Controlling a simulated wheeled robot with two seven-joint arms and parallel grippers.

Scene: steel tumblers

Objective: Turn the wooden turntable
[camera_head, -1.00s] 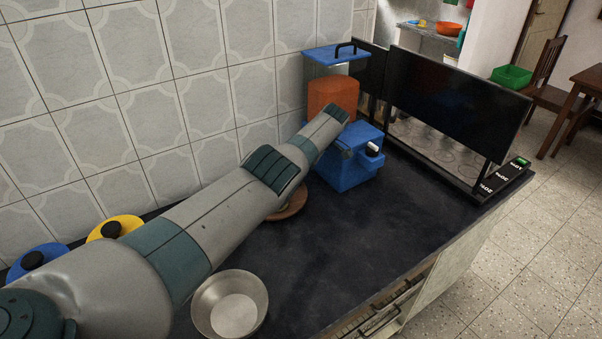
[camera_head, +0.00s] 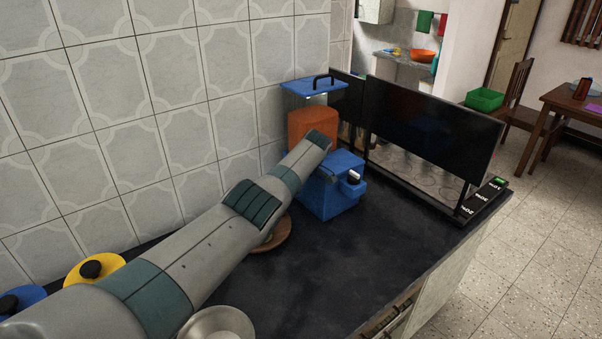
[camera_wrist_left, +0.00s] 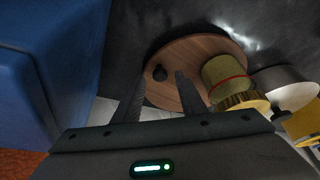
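The round wooden turntable (camera_head: 273,238) lies on the dark counter, mostly hidden under my left arm in the head view. In the left wrist view the turntable (camera_wrist_left: 195,48) shows a small dark knob (camera_wrist_left: 160,73) near its rim. An olive tin with a red band (camera_wrist_left: 224,72) and a gold ridged piece (camera_wrist_left: 240,99) are at its right side. My left gripper (camera_wrist_left: 158,80) is open, its two fingers apart and pointing at the turntable, with the knob seen between the fingertips. Contact cannot be told. My right gripper is not in view.
A blue box (camera_head: 332,197) with an orange container stands just beyond the turntable; blue also fills the wrist view's left. A metal bowl (camera_head: 218,325), a yellow lid (camera_head: 94,270) and a dark screen (camera_head: 432,125) are nearby. The counter's right part is clear.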

